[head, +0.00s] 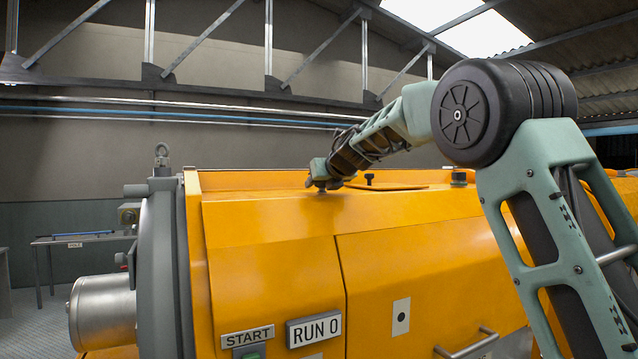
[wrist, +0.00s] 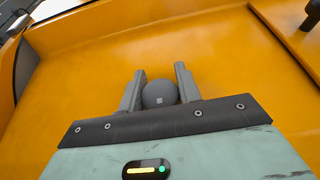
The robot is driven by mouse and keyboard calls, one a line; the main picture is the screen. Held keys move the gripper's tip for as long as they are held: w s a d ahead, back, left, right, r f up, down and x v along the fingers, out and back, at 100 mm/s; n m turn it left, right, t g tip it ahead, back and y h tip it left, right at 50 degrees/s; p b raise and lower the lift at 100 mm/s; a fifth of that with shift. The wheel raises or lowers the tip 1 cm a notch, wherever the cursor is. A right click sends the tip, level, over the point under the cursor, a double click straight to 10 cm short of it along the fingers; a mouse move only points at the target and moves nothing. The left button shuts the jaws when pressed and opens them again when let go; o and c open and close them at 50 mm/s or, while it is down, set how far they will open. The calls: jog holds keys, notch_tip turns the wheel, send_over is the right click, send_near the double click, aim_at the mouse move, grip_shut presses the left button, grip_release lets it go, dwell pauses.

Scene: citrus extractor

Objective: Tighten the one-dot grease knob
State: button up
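A round grey knob (wrist: 160,94) with a small light square mark on top sits between my fingers in the wrist view. My gripper (wrist: 160,72) has one finger on each side of it, and both fingers look close against its sides. In the head view my gripper (head: 320,187) points down at the top edge of the orange machine (head: 270,215); it hides most of this knob. I cannot tell which knob this plate belongs to.
A dark knob (head: 369,178) stands on the machine top just right of my gripper. Another dark fitting (head: 458,177) stands farther right.

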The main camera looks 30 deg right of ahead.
jog(key=shift+a+r+m+h+p, duration=0.1)
jog(key=shift+m+h+p, duration=0.4)
jog(key=shift+h+p, duration=0.25)
jog(key=shift+m+h+p, duration=0.45)
jog(key=shift+m, duration=0.05)
jog(key=shift+d+m+g+h+p, duration=0.2)
jog(key=shift+m+g+h+p, duration=0.25)
jog(key=shift+m+h, duration=0.6)
jog(key=shift+s+d+m+g+h, duration=0.15)
jog(key=shift+m+g+h, duration=0.35)
jog(key=shift+m+h, duration=0.45)
jog(key=shift+w+d+m+g+h, duration=0.15)
jog(key=shift+m+g+h, duration=0.3)
jog(key=shift+m+h, duration=0.4)
jog(key=m+g+h, duration=0.3)
jog(key=shift+s+d+m, duration=0.25)
jog(key=shift+s+m, duration=0.05)
jog(key=shift+m, duration=0.05)
jog(key=shift+s+d+m+g+h, duration=0.15)
jog(key=shift+m+g+h, duration=0.35)
jog(key=shift+m+g, duration=0.4)
jog(key=shift+s+m+g+h, duration=0.15)
jog(key=shift+m+g+h, duration=0.3)
jog(key=shift+m+g, duration=0.4)
jog(key=shift+s+m+g, duration=0.1)
jog(key=shift+m+g, duration=0.35)
jog(key=shift+g, duration=0.4)
jog(key=o, duration=1)
jog(key=shift+c, duration=0.2)
